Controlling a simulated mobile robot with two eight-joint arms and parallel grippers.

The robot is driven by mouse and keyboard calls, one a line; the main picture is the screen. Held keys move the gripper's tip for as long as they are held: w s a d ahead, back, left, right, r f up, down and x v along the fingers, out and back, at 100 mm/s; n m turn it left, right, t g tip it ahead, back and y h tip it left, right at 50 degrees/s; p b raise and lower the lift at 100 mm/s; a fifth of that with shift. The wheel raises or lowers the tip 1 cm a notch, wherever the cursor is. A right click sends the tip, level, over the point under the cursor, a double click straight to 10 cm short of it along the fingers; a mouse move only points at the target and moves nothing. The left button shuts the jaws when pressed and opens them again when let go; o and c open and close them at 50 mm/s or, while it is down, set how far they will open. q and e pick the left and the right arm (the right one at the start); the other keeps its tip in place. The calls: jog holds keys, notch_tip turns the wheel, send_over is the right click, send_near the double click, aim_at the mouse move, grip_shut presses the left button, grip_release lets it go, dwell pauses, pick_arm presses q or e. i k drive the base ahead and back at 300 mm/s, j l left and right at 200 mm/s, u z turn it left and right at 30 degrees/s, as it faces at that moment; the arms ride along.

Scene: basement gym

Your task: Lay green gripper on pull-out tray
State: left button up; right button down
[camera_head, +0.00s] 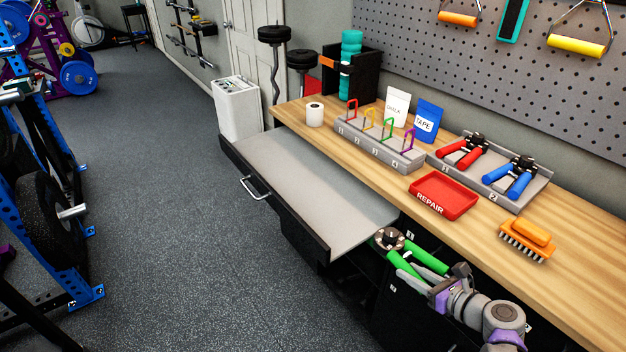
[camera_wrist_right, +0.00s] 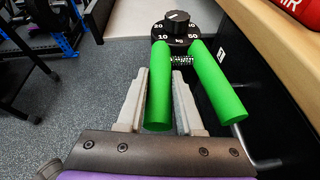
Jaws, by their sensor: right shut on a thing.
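The green gripper (camera_head: 400,258) is a hand exerciser with two green handles and a round black dial. My right gripper (camera_head: 420,271) is shut on one of its handles, at the near right corner of the pull-out tray, in front of the bench. In the right wrist view the left green handle (camera_wrist_right: 160,90) sits between my fingers, and the other handle (camera_wrist_right: 217,80) is free to the right. The dial (camera_wrist_right: 177,30) points away from my wrist. The pull-out tray (camera_head: 310,190) is extended, grey and empty. My left gripper is not in view.
On the wooden bench top (camera_head: 380,180) stand a red REPAIR tray (camera_head: 444,195), an orange brush (camera_head: 528,238) and a grey rack (camera_head: 490,172) with red and blue grippers. The tray has a dark front edge with a handle (camera_head: 256,190). Open floor lies left.

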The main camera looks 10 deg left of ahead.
aim_at(321, 181)
jog(key=i+j+u, duration=0.2)
jog(key=i+j, duration=0.7)
jog(key=i, duration=0.15)
